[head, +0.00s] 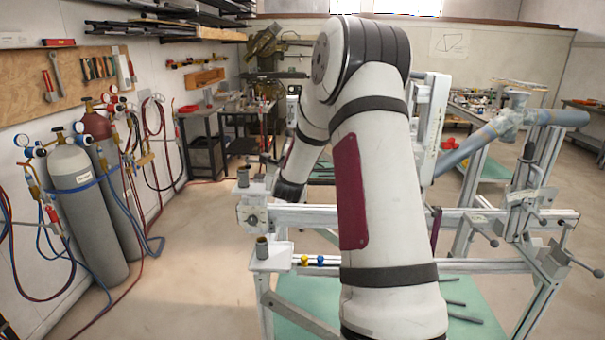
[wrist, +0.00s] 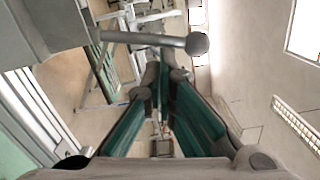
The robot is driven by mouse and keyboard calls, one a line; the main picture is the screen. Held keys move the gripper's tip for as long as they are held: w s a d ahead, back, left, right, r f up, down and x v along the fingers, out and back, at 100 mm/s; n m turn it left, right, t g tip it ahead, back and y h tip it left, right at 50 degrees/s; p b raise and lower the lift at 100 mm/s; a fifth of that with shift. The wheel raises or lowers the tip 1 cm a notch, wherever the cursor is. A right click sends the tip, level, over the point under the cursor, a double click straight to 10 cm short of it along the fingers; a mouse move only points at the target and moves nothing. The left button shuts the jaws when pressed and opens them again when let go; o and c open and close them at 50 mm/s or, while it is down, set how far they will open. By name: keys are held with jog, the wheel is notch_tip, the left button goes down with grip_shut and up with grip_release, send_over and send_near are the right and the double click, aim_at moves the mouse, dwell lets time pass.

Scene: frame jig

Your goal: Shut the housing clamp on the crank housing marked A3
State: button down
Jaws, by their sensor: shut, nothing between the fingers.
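In the wrist view, my gripper (wrist: 164,78) is shut and empty, its two teal-padded fingers meeting near the middle. A grey bar handle with a round knob (wrist: 197,44) crosses just beyond the fingertips in the picture; I cannot tell whether they touch it. A large grey body (wrist: 50,25) fills the upper left; I cannot tell if it is the crank housing. In the head view, my arm covers the middle of the jig, and my gripper is hidden. No A3 mark is readable.
The pale metal frame jig (head: 480,214) carries a thick blue tube (head: 490,132) at the upper right. A yellow and a blue knob (head: 320,260) sit on its front left rail. Gas cylinders (head: 80,205) stand at the left wall. The floor left of the jig is open.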

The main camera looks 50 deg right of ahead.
jog(key=shift+w+a+r+n+b, duration=0.35)
jog(key=shift+w+a+n, duration=0.1)
jog(key=shift+w+n, duration=0.2)
jog(key=shift+a+r, duration=0.1)
jog(key=shift+a, duration=0.05)
dwell(0.4)
